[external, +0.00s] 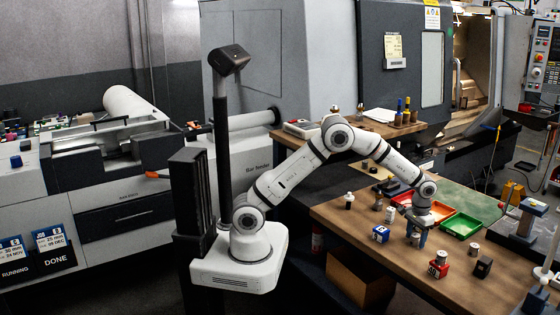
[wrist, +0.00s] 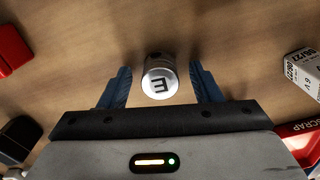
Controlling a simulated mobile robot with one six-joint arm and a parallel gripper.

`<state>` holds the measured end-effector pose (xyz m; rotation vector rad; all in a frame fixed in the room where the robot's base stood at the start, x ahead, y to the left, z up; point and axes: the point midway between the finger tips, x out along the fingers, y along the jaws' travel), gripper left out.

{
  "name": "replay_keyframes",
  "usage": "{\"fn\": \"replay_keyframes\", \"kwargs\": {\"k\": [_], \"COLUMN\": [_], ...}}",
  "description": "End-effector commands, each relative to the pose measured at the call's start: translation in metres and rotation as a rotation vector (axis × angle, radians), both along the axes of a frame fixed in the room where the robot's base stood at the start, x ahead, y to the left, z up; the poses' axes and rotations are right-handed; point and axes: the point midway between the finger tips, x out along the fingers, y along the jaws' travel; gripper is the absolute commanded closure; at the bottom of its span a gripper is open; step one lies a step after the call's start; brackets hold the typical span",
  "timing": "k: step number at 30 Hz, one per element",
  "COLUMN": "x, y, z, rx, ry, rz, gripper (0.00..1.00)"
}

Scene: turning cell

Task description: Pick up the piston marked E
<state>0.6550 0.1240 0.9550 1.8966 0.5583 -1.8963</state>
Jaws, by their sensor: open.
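The piston marked E (wrist: 160,80) is a short silver cylinder with a black E on its pale end face. In the wrist view it sits between the two blue fingers of my gripper (wrist: 164,88), with a gap on each side. My gripper is open and points down over the wooden bench; it also shows in the external view (external: 416,237). In the external view I cannot make out the marked piston, which the gripper seems to hide.
In the wrist view a red block (wrist: 12,50) lies left and a white printed box (wrist: 303,72) right. A red SCRAP tray (wrist: 305,138) is at lower right. In the external view a blue block (external: 380,234), a red block (external: 438,270) and a green tray (external: 461,225) surround my gripper.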

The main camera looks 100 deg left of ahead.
Motion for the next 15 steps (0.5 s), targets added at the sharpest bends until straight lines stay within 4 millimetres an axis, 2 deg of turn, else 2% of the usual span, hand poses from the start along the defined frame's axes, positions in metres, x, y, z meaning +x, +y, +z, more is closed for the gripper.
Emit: {"fn": "replay_keyframes", "kwargs": {"k": [4, 15], "x": [0.0000, -0.0001], "y": [0.0000, -0.0001], "z": [0.0000, 0.0003], "rx": [0.000, 0.000], "ry": [0.000, 0.000], "rz": [0.000, 0.000], "gripper": [0.44, 0.74]}}
